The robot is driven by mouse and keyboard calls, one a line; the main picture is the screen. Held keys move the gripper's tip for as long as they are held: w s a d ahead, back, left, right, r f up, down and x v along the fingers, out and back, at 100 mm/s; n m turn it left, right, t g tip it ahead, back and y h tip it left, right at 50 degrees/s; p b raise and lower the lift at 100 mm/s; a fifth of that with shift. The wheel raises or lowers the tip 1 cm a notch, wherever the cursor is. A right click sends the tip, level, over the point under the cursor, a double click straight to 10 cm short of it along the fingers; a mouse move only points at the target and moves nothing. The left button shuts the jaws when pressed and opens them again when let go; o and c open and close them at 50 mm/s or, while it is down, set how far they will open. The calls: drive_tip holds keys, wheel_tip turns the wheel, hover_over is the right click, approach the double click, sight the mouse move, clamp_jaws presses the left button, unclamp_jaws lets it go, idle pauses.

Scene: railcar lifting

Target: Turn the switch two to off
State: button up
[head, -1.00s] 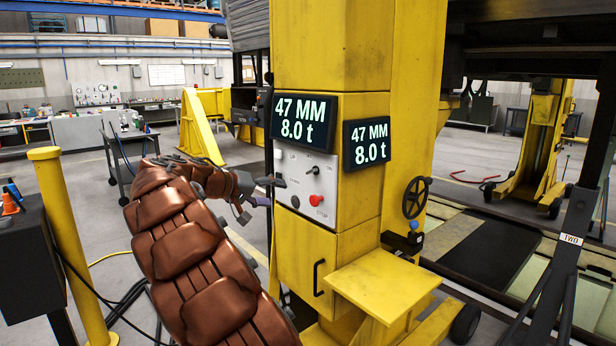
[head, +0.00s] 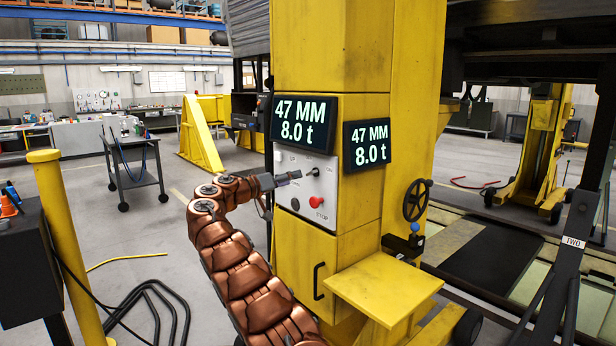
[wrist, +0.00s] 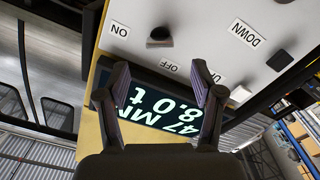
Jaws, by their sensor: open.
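The grey control panel (head: 322,186) is on the yellow lifting jack (head: 330,45). Its small dark toggle switch (head: 314,172) sits high on the panel, and its setting is too small to read there. In the wrist view the panel appears turned over, with the switch (wrist: 160,38) between the ON label (wrist: 120,29) and the OFF label (wrist: 169,66). My gripper (head: 297,176) is open and empty, just left of the switch. In the wrist view my gripper (wrist: 161,80) has its fingers apart, with the switch beyond the tips, not visibly touched.
A red stop button (head: 316,201) sits below the switch. Two displays (head: 304,121) (head: 367,146) reading 47 MM and 8.0 t hang above and beside the panel. A yellow shelf (head: 383,288) juts out below.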

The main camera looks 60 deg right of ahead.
sight(308, 174)
drive_tip(key=p+x, duration=0.2)
drive_tip(key=x, duration=0.4)
drive_tip(key=shift+r+p, duration=0.1)
drive_tip(key=shift+p, duration=0.3)
drive_tip(key=shift+x, duration=0.9)
drive_tip(key=shift+w, duration=0.1)
drive_tip(key=shift+c, duration=0.3)
drive_tip(key=c, duration=1.1)
